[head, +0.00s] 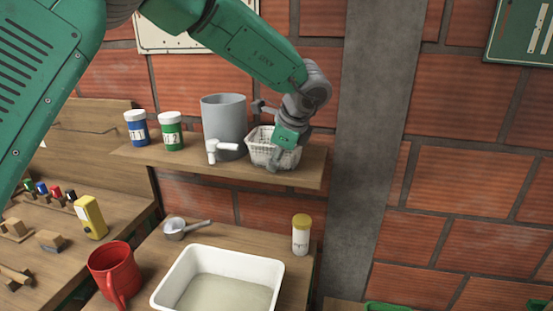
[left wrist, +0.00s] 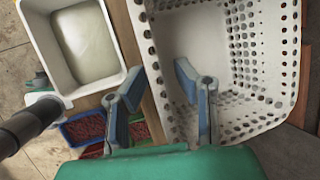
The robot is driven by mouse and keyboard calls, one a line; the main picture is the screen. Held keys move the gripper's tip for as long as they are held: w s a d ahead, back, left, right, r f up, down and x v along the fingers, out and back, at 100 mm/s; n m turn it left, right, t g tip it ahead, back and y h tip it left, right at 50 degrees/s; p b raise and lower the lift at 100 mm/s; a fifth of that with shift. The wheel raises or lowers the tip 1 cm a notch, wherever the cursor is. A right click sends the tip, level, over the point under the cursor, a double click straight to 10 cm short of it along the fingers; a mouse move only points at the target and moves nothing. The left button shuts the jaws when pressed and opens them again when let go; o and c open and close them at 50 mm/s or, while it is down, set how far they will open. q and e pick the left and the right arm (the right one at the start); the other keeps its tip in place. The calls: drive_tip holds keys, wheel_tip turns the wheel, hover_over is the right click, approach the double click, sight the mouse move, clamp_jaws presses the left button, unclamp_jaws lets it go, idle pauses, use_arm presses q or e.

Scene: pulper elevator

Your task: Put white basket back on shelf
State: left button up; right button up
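The white perforated basket (head: 262,150) is at the right end of the wooden wall shelf (head: 205,168), upright and apparently resting on it. My left gripper (head: 276,158) comes down over the basket's front right part in the head view. In the left wrist view, the basket (left wrist: 245,45) fills the upper right. The left gripper's fingers (left wrist: 158,92) are apart, one outside the near basket wall and one inside, with a visible gap between them. The basket looks empty. My right gripper is not in view.
A grey container with a white tap (head: 224,120) stands left of the basket, with blue (head: 137,130) and green (head: 171,132) lidded jars. Below are a white tub (head: 185,272), red jug (head: 115,270) and yellow-capped bottle (head: 301,236). A concrete pillar (head: 372,130) is right of the shelf.

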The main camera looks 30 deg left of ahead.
use_arm(q)
drive_tip(key=shift+r, duration=0.1)
drive_tip(key=b+v, duration=0.1)
drive_tip(key=v, duration=1.1)
drive_tip(key=shift+s, duration=0.1)
